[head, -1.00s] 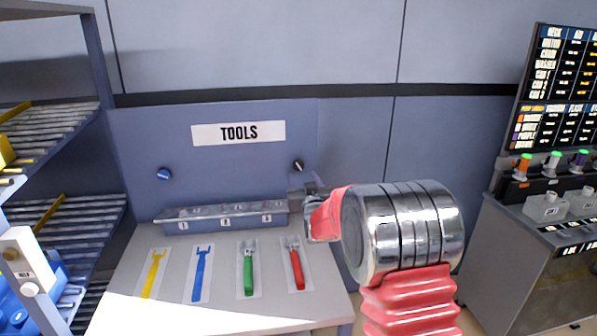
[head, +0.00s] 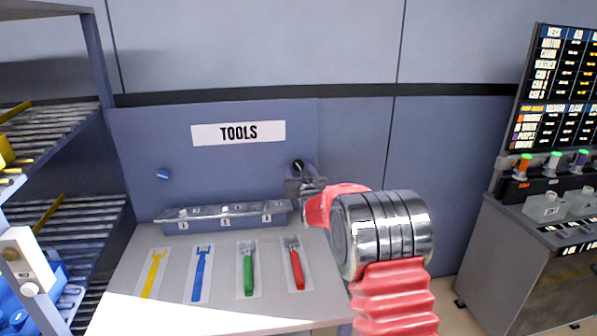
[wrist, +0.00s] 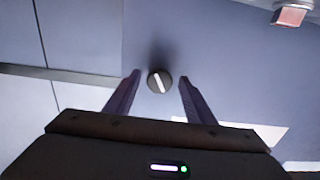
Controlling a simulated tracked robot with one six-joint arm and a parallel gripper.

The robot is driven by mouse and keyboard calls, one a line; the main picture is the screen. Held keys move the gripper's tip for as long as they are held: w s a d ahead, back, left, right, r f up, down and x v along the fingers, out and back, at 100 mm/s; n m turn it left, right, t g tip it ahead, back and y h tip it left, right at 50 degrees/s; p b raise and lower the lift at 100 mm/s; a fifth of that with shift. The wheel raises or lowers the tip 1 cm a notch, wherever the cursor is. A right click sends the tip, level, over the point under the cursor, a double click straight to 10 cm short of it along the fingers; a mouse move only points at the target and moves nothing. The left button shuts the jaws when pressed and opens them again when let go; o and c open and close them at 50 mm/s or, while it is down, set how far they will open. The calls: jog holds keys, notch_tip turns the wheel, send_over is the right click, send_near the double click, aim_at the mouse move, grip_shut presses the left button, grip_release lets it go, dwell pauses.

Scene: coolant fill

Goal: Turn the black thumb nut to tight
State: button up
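The black thumb nut (head: 298,165) is on the blue back panel, right of the TOOLS sign. In the wrist view the nut (wrist: 160,81) is a dark round knob with a white bar, tilted a little off the vertical of the picture. My gripper (wrist: 159,82) is open. Its two fingers stand on either side of the nut, with a gap on each side; I cannot tell how far their tips are from the panel. In the head view my gripper (head: 300,180) is just below the nut and partly overlaps it.
A blue knob (head: 163,174) is at the left of the panel. A metal rail (head: 222,217) runs along the panel's foot. Yellow, blue, green and red tools lie on the bench (head: 225,260). A roller shelf (head: 70,230) stands at the left and a grey cabinet (head: 525,250) at the right.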

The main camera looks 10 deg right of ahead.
jog(key=c, duration=0.9)
jog(key=shift+a, duration=0.2)
jog(key=shift+c, duration=0.3)
jog(key=shift+d, duration=0.15)
jog(key=shift+m, duration=0.3)
jog(key=m, duration=0.3)
jog(key=shift+m, duration=2.3)
jog(key=o, duration=1)
